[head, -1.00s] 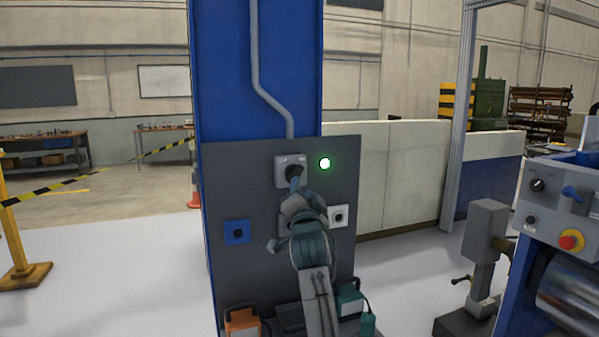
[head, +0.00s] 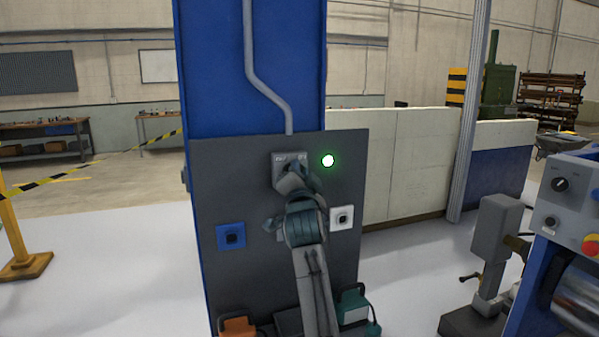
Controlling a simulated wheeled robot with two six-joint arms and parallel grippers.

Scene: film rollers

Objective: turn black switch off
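The black switch sits on a light grey plate (head: 280,158) high on a dark grey panel (head: 210,180). The knob itself is mostly hidden behind my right gripper (head: 291,168). A round light (head: 328,161) to the right of the plate glows green-white. My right gripper is at the switch, and its fingers are too hidden by the wrist to tell whether they are shut on the knob. My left gripper is not in view.
A blue socket (head: 231,236) and a white socket (head: 342,218) flank my arm. Orange (head: 238,327) and teal (head: 352,306) boxes stand below. A blue machine (head: 563,200) with knobs stands at right; a yellow post (head: 14,232) at left.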

